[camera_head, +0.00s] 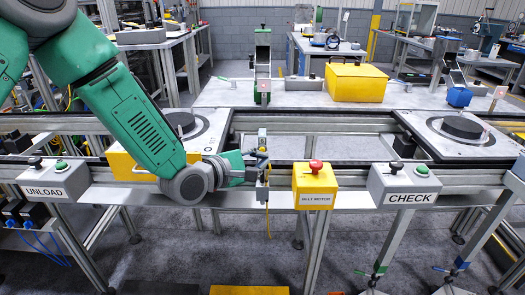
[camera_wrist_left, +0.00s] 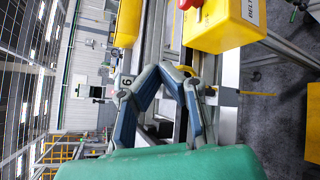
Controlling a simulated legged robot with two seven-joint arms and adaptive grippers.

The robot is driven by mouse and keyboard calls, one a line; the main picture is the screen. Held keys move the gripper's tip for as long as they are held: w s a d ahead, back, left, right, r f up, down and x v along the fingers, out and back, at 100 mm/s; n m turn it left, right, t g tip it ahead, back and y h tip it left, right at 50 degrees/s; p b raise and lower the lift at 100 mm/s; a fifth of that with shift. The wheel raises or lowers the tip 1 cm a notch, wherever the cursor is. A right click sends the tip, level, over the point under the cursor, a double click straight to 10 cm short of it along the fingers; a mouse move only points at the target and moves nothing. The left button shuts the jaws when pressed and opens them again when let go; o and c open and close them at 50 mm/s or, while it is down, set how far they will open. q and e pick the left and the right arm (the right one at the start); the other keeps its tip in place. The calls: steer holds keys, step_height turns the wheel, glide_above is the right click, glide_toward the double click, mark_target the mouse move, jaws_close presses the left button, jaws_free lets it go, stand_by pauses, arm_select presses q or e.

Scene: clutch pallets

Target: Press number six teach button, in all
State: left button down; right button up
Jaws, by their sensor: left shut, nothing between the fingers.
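My left gripper (camera_head: 262,163) reaches in from the left, low over the front conveyor rail, just left of the yellow BELT MOTOR box (camera_head: 314,188). In the left wrist view my left gripper (camera_wrist_left: 160,69) has its two fingers closed together at the tips, with nothing between them. A small label with the digit 6 (camera_wrist_left: 126,81) shows beside the left finger in that view. In the head view a small upright device (camera_head: 262,138) stands right at the fingertips, partly hidden by them. I cannot make out the teach button itself or tell whether a fingertip touches it.
The BELT MOTOR box carries a red mushroom button (camera_head: 315,165). The UNLOAD box (camera_head: 55,180) stands at the left and the CHECK box (camera_head: 404,184) at the right. A yellow bin (camera_head: 356,82) sits on the rear table. Pallets with black discs (camera_head: 462,128) rest on the conveyor.

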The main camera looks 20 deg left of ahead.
arm_select(q)
steer(key=s, duration=0.2)
steer(key=s+d, duration=0.1)
steer(key=s, duration=0.1)
steer(key=shift+s+d, duration=0.1)
steer(key=shift+s, duration=0.05)
stand_by(0.5)
steer(key=s+a+f+m+g+y+b, duration=0.15)
steer(key=s+f+m+g, duration=0.3)
steer(key=s+f, duration=0.5)
steer(key=s+a+f+m+g+y, duration=0.25)
steer(key=s+f+m, duration=0.3)
steer(key=f, duration=0.65)
steer(key=s+a+f+m+g+y, duration=0.1)
steer(key=s+a+f+m+g, duration=0.2)
steer(key=s, duration=0.6)
steer(key=s+a+f+m+g+y, duration=0.2)
steer(key=s+a+f+m, duration=0.3)
steer(key=s, duration=0.5)
steer(key=shift+s+f+m+g+b, duration=0.3)
steer(key=shift+m+g, duration=0.2)
steer(key=shift+m, duration=0.2)
steer(key=shift+w+d, duration=0.1)
steer(key=shift+w, duration=0.1)
